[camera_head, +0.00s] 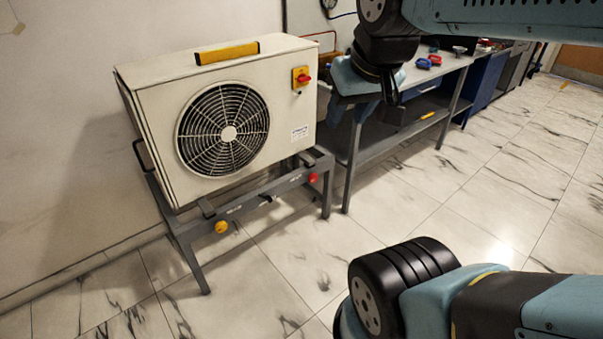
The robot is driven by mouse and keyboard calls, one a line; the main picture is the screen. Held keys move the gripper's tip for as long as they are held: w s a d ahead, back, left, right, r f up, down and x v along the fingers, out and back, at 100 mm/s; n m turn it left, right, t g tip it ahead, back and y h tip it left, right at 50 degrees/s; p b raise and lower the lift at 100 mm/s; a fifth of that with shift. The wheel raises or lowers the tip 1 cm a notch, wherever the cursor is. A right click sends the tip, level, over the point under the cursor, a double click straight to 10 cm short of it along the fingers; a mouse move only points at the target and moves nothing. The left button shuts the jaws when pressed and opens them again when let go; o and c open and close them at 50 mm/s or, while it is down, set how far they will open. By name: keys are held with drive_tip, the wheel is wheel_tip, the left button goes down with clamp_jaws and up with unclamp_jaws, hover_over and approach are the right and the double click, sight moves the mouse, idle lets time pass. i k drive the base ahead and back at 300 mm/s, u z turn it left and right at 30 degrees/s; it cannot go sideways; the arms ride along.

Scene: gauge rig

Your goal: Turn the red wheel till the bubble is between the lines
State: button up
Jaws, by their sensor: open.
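The red wheel (313,177) is a small red knob on the front rail of the grey stand, near its right end. A yellow spirit level (227,53) lies on top of the white fan unit (150,110), which rests on the stand. The bubble and its lines are too small to make out. My gripper (348,116) is right of the fan unit and above the red wheel in the picture, pointing down. It is open, with nothing seen between its fingers, and is apart from the wheel.
A yellow knob (221,227) is on the stand's rail (258,196) at the left. A red switch on a yellow plate (303,77) is on the fan unit. A workbench (432,76) stands behind my gripper. The marble floor in front of the stand is clear.

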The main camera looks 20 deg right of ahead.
sight(313, 178)
drive_tip(key=u, duration=0.1)
drive_tip(key=i, duration=1)
drive_tip(key=z, duration=0.1)
